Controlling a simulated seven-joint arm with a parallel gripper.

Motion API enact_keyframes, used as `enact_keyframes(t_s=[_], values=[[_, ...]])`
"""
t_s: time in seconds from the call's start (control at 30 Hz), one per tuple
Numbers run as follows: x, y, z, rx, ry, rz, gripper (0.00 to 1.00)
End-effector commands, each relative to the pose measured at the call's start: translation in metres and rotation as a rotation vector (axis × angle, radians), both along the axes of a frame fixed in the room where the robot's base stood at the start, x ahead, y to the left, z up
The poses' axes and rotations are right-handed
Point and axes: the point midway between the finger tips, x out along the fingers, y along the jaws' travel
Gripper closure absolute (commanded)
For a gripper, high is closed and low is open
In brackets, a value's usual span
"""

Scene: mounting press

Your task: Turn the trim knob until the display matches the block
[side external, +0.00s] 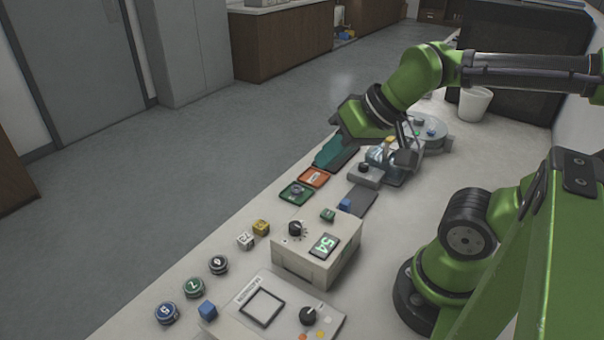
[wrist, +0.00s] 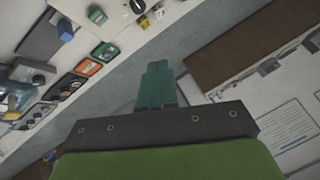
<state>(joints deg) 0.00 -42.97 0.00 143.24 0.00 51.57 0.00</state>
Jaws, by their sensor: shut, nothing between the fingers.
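The trim knob (side external: 297,229) is a black dial on top of a beige box (side external: 290,262). A display (side external: 325,245) on the same box shows green digits that read 54. A white block (side external: 245,240) with dark digits, perhaps 72, sits left of the box, beside a yellow block (side external: 261,227). Which block is meant cannot be told. My gripper (side external: 324,162) has teal fingers shut and empty, above the bench's far edge beyond the trays, well apart from the knob. In the wrist view the fingers (wrist: 158,66) point toward the bench edge; the knob (wrist: 137,6) shows at the top.
A green tray (side external: 283,197) and an orange tray (side external: 303,180) lie between my gripper and the box. Several round numbered pieces (side external: 193,288) and another knobbed panel (side external: 248,325) are nearer the camera.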

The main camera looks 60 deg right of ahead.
Motion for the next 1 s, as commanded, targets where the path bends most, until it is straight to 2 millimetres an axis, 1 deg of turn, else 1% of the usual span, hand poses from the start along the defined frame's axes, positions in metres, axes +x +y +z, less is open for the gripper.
enact_keyframes(t_s=[0.2,0.23,0.37,0.47,0.5,0.57,0.67,0.83,0.9,1.0], values=[[0.000,0.000,0.000,0.000,0.000,0.000,1.00],[0.000,0.000,0.000,0.000,0.000,0.000,0.97],[0.002,0.004,-0.007,-0.001,0.031,0.016,0.77],[0.015,0.009,-0.009,-0.016,0.091,0.043,0.62],[0.021,0.012,-0.010,-0.020,0.135,0.046,0.56],[0.031,0.017,-0.011,-0.021,0.219,0.026,0.46],[0.046,0.023,-0.012,-0.021,0.372,-0.054,0.46],[0.066,0.027,-0.008,-0.034,0.583,-0.301,0.46],[0.067,0.026,-0.001,-0.027,0.623,-0.405,0.46],[0.061,0.023,0.005,-0.012,0.650,-0.502,0.46]])
